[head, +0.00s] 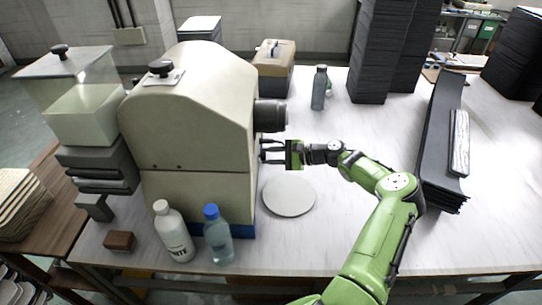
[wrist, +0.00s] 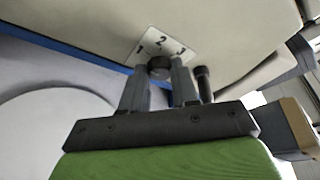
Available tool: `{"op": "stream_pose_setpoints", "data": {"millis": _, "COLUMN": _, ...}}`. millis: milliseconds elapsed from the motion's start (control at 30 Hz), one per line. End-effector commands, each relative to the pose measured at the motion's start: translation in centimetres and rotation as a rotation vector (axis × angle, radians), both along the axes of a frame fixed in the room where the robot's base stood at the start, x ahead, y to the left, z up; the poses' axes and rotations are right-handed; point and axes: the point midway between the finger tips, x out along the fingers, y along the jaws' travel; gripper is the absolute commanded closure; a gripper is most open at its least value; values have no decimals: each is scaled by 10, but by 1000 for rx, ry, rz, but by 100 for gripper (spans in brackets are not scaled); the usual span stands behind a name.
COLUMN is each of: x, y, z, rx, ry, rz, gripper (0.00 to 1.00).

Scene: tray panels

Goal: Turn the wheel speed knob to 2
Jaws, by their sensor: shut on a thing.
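The wheel speed knob (wrist: 159,67) is a small dark round knob on the side of the beige machine (head: 195,115). A white label plate (wrist: 163,44) marked 1, 2 and 3 sits behind it. In the wrist view my gripper (wrist: 158,79) has one finger on each side of the knob and is shut on it. The 2 is just above the knob; its pointer mark cannot be made out. In the head view my gripper (head: 264,151) reaches the machine's right side, below a dark cylinder (head: 270,115), and the knob is hidden.
A round pale disc (head: 289,196) lies on the white table below my gripper. A white bottle (head: 174,232) and a blue-capped bottle (head: 217,236) stand in front of the machine. A dark rod (wrist: 203,84) sticks out close beside my right finger. Black stacked panels (head: 442,140) stand right.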

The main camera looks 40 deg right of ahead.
Motion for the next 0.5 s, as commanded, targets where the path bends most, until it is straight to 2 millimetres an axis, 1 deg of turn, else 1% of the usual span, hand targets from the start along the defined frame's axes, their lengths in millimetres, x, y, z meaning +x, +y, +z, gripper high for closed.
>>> {"op": "stream_pose_setpoints", "data": {"millis": 267, "x": 0, "y": 0, "z": 2, "rx": 42, "ry": 57, "rz": 1, "gripper": 100}}
{"op": "stream_pose_setpoints", "data": {"millis": 500, "x": 1, "y": -1, "z": 5, "rx": 143, "ry": 191, "rz": 2, "gripper": 100}}
